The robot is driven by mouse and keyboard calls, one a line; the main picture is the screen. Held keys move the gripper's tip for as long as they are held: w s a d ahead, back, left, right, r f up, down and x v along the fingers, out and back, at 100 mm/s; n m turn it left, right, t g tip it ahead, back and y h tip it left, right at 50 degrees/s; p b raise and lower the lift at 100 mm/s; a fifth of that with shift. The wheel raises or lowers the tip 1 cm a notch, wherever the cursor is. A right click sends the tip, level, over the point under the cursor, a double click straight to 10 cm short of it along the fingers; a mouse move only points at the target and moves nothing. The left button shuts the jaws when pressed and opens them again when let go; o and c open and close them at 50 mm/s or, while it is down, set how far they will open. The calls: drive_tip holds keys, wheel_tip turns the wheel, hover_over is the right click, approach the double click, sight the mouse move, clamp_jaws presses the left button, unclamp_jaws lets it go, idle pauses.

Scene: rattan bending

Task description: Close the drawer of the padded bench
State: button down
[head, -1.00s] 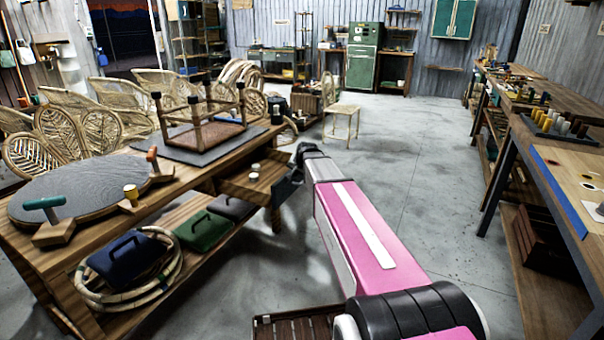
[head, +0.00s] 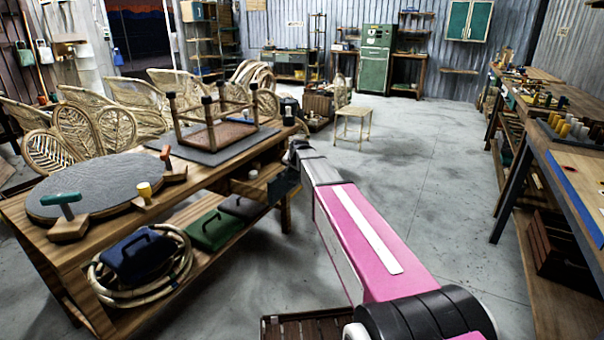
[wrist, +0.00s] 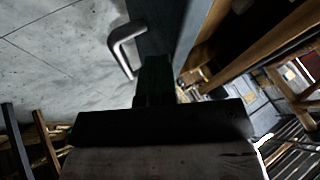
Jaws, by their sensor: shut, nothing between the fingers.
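The padded bench (head: 50,250) is a long wooden workbench with dark grey pads on top. Its drawer (head: 248,188) sticks out partway below the top near the right end, with a small light cup inside. The drawer's dark front panel (head: 285,184) faces my arm. In the wrist view the panel (wrist: 158,25) carries a bent metal handle (wrist: 122,50). My gripper (wrist: 154,62) is shut and empty, its fingertips at the panel beside the handle; exact contact is hard to tell. In the head view my gripper (head: 293,158) is at the drawer front, partly hidden by my arm.
An upturned stool (head: 215,130) and clamps stand on the bench top. Cases (head: 215,228) and coiled rattan (head: 175,265) lie on the lower shelf. Rattan chairs line the back left. A workbench (head: 560,175) runs along the right.

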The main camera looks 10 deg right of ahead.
drive_tip(key=w+a, duration=1)
drive_tip(key=a, duration=0.3)
drive_tip(key=shift+a, duration=0.4)
drive_tip(key=s+d+r, duration=0.5)
drive_tip(key=s+r, duration=0.3)
drive_tip(key=s+a, duration=0.6)
drive_tip(key=s, duration=0.3)
drive_tip(key=w+a+f, duration=0.5)
drive_tip(key=w+f, duration=0.3)
drive_tip(key=shift+w, duration=0.1)
